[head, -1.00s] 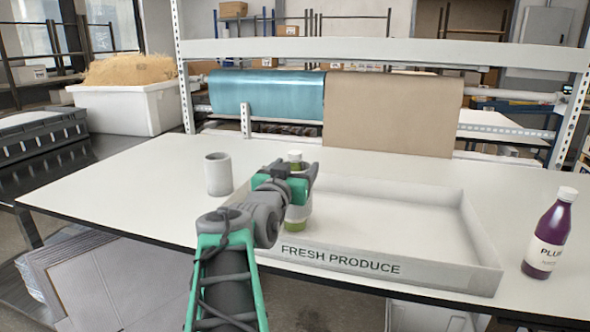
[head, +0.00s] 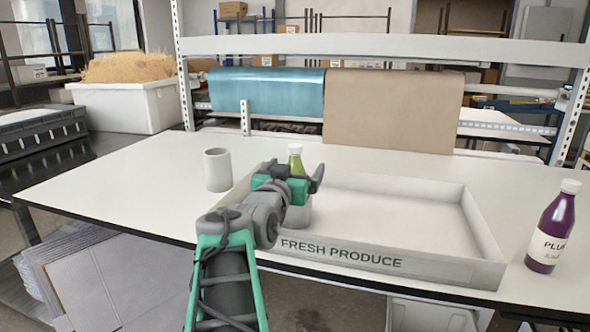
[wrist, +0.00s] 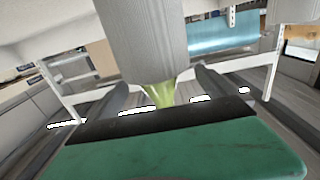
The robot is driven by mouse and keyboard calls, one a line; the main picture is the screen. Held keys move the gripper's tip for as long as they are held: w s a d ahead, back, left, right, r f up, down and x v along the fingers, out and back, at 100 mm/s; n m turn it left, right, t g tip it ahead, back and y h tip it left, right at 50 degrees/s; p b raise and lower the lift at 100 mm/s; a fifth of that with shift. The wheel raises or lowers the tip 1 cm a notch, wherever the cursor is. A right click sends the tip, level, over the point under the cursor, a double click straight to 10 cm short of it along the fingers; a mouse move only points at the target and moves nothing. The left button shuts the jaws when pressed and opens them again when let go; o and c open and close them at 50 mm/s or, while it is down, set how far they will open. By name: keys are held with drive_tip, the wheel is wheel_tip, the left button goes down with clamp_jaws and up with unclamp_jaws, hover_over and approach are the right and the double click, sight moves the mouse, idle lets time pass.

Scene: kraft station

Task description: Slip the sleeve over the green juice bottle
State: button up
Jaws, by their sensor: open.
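The green juice bottle (head: 297,162) stands upright at the left end of the tray, its white cap and green neck showing above my gripper. A grey ribbed sleeve (head: 298,213) surrounds its lower body; the middle is hidden behind my gripper. The wrist view looks upside down: the sleeve (wrist: 147,45) fills the top middle, with the green neck (wrist: 158,95) coming out of it. My gripper (head: 299,176) is open at the bottle's upper part. Its fingers (wrist: 160,92) lie on either side of the neck, apart from it.
The white tray marked FRESH PRODUCE (head: 420,268) is otherwise empty. Another grey sleeve-like cylinder (head: 217,171) stands on the table (head: 130,195) left of the tray. A purple plum juice bottle (head: 552,230) stands to the right. A paper-roll rack (head: 380,45) is behind.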

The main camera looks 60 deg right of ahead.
wheel_tip(320, 180, up, 24)
drive_tip(key=p, duration=2.3)
drive_tip(key=w+a+f+n+t+y+b, duration=0.2)
drive_tip(key=w+a+f+n+t+y, duration=0.35)
drive_tip(key=w+f, duration=0.8)
drive_tip(key=w+a+f+n+t+y, duration=0.2)
drive_tip(key=w+a+f+t, duration=0.1)
drive_tip(key=a, duration=0.4)
drive_tip(key=w+a+f+n+t+y+b, duration=0.1)
drive_tip(key=w+a+f+n+t+y, duration=0.1)
drive_tip(key=w+a+f+n+t, duration=0.1)
drive_tip(key=shift+w+a+f+t, duration=0.75)
drive_tip(key=shift+w+a+f, duration=0.6)
drive_tip(key=shift+a, duration=0.75)
drive_tip(key=shift+w+r, duration=0.15)
drive_tip(key=shift+r, duration=0.05)
